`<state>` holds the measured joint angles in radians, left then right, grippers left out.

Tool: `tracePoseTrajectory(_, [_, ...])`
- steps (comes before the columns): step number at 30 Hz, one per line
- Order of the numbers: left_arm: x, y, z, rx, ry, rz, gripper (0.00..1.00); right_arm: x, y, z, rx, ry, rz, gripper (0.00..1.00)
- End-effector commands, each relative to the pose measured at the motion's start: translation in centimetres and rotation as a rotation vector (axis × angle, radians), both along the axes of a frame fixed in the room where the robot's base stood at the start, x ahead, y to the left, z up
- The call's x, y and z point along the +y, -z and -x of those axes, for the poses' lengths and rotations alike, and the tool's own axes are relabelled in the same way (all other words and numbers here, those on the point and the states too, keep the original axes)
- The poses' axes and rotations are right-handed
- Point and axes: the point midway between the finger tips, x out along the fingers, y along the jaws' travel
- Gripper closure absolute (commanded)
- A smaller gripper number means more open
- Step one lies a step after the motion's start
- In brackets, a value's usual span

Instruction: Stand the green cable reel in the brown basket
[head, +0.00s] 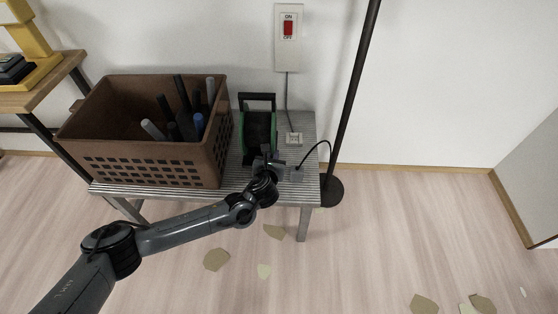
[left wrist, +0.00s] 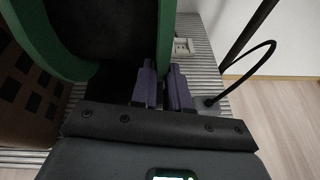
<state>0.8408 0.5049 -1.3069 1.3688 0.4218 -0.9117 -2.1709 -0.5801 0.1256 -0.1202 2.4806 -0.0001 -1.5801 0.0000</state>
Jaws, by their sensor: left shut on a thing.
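The green cable reel (head: 258,128) stands upright on the grey slatted bench, just right of the basket, with its black handle frame on top. The brown basket (head: 150,152) sits on the bench with several dark, grey and blue rod-like items inside. My left gripper (head: 268,160) is at the reel's near right side. In the left wrist view, its two fingers (left wrist: 163,88) close on the reel's green rim (left wrist: 167,35). The reel's black core fills the upper left there, and part of the basket (left wrist: 22,100) shows at the far left. My right gripper is not in view.
A black pole (head: 352,95) with a round base stands right of the bench (head: 308,128); a black cable loops beside it. A socket (head: 294,139) and a red wall switch (head: 288,28) are behind. Scraps lie on the floor. A wooden table is at left.

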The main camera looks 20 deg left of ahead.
Motion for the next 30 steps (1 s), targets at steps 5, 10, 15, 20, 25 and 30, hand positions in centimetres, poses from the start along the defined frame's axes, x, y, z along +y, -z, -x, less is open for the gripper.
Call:
tracePoseTrajectory(5, [2.7,1.7,-1.7,-0.009,-0.003,0.004,1.0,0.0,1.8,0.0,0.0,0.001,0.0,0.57])
tracePoseTrajectory(10, [4.4,2.7,-2.6,-0.01,-0.001,0.003,1.0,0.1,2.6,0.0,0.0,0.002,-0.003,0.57])
tracePoseTrajectory(15, [5.2,3.1,-3.0,-0.01,0.0,0.004,1.0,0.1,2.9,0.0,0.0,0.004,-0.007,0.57])
tracePoseTrajectory(20, [5.3,3.5,-3.1,-0.009,0.001,0.004,1.0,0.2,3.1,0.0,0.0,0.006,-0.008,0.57])
tracePoseTrajectory(25, [5.2,5.3,-3.0,-0.006,0.001,0.004,1.0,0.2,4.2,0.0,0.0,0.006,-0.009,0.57])
tracePoseTrajectory(30, [5.3,7.0,-3.1,-0.009,0.001,0.004,1.0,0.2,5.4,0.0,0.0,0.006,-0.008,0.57])
